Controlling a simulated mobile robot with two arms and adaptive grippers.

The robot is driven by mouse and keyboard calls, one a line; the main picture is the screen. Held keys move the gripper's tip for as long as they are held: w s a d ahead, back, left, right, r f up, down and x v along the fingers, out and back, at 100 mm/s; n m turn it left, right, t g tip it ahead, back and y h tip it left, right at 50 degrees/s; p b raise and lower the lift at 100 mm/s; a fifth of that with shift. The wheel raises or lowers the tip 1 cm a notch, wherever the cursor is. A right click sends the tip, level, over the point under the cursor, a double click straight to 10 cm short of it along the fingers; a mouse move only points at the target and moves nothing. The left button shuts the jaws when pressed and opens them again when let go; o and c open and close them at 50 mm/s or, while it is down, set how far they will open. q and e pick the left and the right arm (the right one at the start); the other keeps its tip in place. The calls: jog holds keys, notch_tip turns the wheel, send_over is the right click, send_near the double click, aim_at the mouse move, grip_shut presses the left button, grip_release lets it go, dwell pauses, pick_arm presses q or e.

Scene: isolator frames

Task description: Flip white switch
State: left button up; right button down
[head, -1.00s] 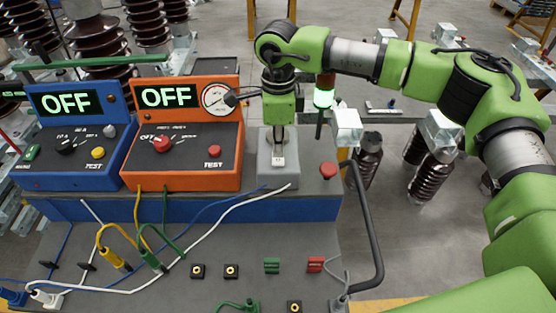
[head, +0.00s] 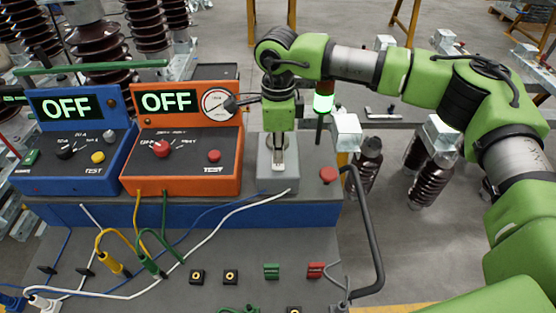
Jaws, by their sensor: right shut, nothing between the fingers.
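The white switch (head: 279,167) is a small white part on the sloped front of a grey box (head: 290,182), to the right of the orange unit. My right gripper (head: 280,150) points down at the grey box from above. Its fingers are shut and empty, with the tips at or just above the upper end of the switch. I cannot tell whether they touch it. The fingers partly cover the switch, so its position is hard to read. My left gripper is not in view.
An orange unit (head: 208,185) and a blue unit (head: 60,182) stand to the left, both displays reading OFF. A red button (head: 328,175) sits right of the grey box. A dark bent handle (head: 368,220) rises at the bench's right edge. Cables cross the front panel.

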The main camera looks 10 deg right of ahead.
aim_at(278, 166)
dwell(0.5)
jog(key=shift+f+b, duration=0.95)
jog(key=shift+f, duration=0.15)
dwell(0.4)
jog(key=shift+r+p, duration=1.45)
jog(key=shift+r, duration=2.1)
jog(key=shift+s+f, duration=0.1)
jog(key=shift+f, duration=0.05)
